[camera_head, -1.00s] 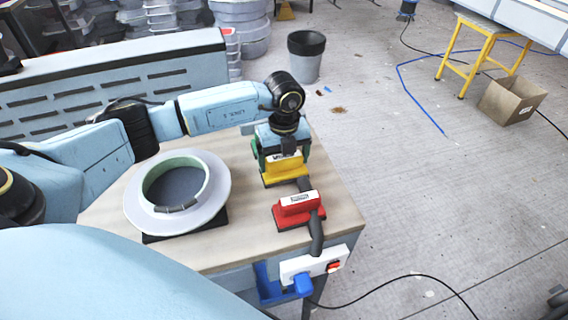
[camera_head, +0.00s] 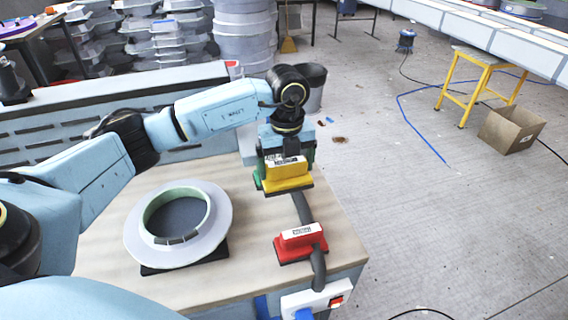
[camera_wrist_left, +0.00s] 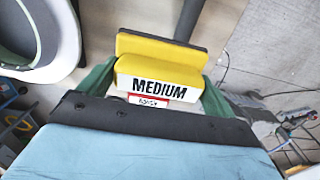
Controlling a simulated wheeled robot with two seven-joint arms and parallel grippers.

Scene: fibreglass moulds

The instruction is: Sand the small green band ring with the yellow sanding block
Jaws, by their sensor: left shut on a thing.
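The yellow sanding block (camera_head: 288,182) is gripped in my left gripper (camera_head: 284,164) at the back right of the table. In the left wrist view the block (camera_wrist_left: 160,72), marked MEDIUM, sits between the green fingers of the left gripper (camera_wrist_left: 157,85). It appears raised above the table. The pale green band ring (camera_head: 177,193) stands on a white round flange (camera_head: 222,225) to the left of the block, apart from it. Part of the ring (camera_wrist_left: 38,12) shows at the upper left of the left wrist view. My right gripper is not in view.
The wooden table (camera_head: 250,235) is bare between ring and red block. A power strip (camera_head: 317,300) is at the front edge. A grey bin (camera_head: 313,90) stands behind.

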